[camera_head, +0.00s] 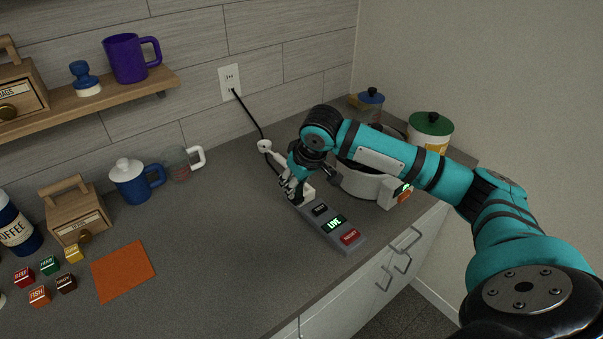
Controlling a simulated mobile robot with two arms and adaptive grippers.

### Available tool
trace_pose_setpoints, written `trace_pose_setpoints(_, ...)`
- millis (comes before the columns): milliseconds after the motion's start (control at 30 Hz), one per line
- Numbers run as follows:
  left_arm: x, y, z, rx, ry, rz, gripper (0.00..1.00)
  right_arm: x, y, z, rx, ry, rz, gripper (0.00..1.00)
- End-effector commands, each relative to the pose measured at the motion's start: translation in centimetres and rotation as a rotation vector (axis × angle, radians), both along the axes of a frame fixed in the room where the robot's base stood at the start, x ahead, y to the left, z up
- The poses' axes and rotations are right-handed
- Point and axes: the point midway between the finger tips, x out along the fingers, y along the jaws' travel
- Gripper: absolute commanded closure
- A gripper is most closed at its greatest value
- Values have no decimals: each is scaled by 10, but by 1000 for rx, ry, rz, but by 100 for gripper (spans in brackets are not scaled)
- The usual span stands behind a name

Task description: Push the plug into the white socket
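My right gripper (297,194) reaches in from the right and points down at the far end of a grey strip (347,246). A small white piece (308,193) shows right beside its fingers. I cannot tell whether this is the plug or part of the socket, or whether the fingers are closed on it. Another white piece (265,146) lies on the counter behind the gripper, near a black cord (247,114). The strip carries a lit green "LIVE" label (334,223). My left gripper is not in view.
A white round appliance (362,183) stands right of the gripper, partly hidden by my arm. The cord runs up to a wall outlet (230,82). A glass mug (178,163), blue mug (130,182) and orange mat (123,270) are left. The middle counter is clear.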

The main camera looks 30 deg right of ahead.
Motion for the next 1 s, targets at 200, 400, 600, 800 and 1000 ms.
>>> trace_pose_setpoints(200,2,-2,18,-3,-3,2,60,42,-36,-2,1,1,-5,100)
trace_pose_setpoints(400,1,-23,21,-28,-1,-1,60,58,-50,-7,1,1,0,100)
trace_pose_setpoints(600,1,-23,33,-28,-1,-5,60,58,-51,-28,-2,5,1,100)
trace_pose_setpoints(800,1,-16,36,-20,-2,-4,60,59,-51,-43,-1,1,2,100)
trace_pose_setpoints(1000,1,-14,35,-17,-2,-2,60,59,-51,-43,-1,1,2,100)
